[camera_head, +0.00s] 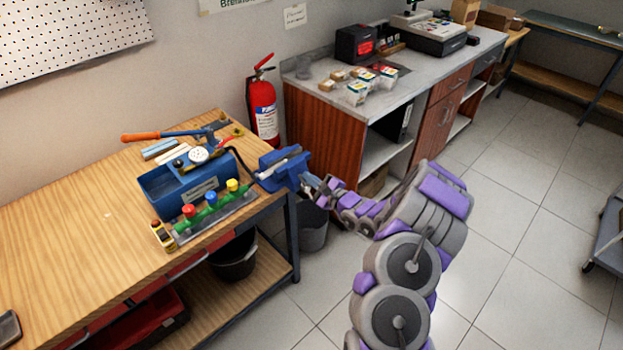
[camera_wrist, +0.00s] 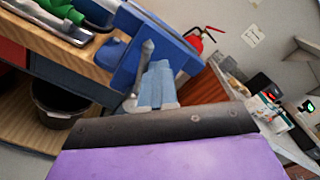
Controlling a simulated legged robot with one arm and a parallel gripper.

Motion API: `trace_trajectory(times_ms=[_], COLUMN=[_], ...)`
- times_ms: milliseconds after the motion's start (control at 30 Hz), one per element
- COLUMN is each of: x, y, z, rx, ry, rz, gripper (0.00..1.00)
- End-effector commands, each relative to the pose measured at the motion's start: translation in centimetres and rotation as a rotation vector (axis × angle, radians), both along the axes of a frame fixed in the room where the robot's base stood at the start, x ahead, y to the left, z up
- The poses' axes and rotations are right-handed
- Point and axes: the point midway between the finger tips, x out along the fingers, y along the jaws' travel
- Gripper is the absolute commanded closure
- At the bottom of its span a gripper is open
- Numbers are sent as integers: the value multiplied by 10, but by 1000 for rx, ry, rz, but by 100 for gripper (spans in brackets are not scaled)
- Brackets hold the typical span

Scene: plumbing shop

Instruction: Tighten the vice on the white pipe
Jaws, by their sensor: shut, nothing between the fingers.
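The blue vice (camera_head: 284,171) is fixed at the right end of the wooden workbench. A pale pipe (camera_head: 280,161) lies across the top of its jaws; I cannot tell how tightly it is held. In the wrist view the vice (camera_wrist: 165,48) fills the upper middle, and its grey handle bar (camera_wrist: 141,72) with a rounded end slants in front of it. My gripper (camera_head: 310,183) is at the vice's front, on the side away from the bench. In the wrist view my gripper's pale fingers (camera_wrist: 157,78) are together, just right of the handle bar. Contact is unclear.
A grey bin (camera_head: 313,228) stands below the vice. A fire extinguisher (camera_head: 263,108) stands behind.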

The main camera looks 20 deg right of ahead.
Motion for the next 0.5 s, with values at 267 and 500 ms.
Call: trace_trajectory(times_ms=[267, 500], x=[-5, -4], y=[13, 12], z=[-2, -2], rx=[1, 0], ry=[2, 2], rz=[3, 1], gripper=[100, 100])
